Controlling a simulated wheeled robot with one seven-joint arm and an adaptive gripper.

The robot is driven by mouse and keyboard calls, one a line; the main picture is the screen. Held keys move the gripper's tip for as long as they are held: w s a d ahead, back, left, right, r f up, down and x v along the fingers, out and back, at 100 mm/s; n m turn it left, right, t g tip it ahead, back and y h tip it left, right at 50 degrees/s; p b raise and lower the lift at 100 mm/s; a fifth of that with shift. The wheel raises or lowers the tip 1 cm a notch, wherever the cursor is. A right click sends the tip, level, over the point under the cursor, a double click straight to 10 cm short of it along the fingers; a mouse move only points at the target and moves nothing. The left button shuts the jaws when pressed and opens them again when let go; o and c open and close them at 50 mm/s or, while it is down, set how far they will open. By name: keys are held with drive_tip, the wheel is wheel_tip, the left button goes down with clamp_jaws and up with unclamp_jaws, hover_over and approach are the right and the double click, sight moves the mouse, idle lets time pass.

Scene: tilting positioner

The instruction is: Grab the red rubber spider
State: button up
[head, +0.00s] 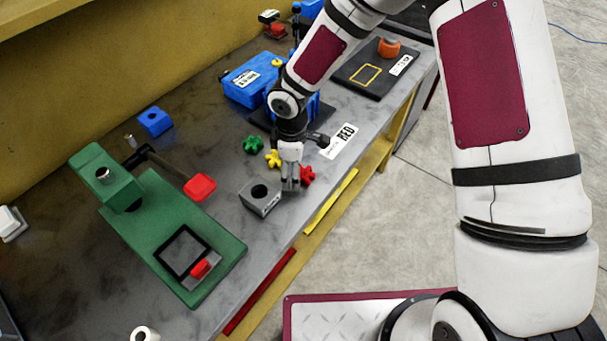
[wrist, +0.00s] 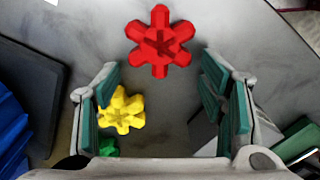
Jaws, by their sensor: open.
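The red rubber spider (head: 307,174) lies on the grey bench near its front edge, just right of my gripper (head: 291,184) in the head view, partly hidden by it. In the wrist view the red spider (wrist: 160,41) lies whole at the top centre, beyond the fingertips. My gripper (wrist: 160,85) is open, with nothing between its green-padded fingers touching it that I can see. A yellow spider (wrist: 122,110) shows beside the left finger, and a green spider (wrist: 108,146) is mostly hidden below it.
A grey block with a hole (head: 260,197) stands just left of my gripper. A green fixture (head: 170,235) with a red-knobbed lever is farther left. A blue machine (head: 252,78) stands behind, and a white RED label (head: 339,141) lies to the right. The bench's front edge is close.

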drive_tip(key=c, duration=1.1)
drive_tip(key=shift+c, duration=0.2)
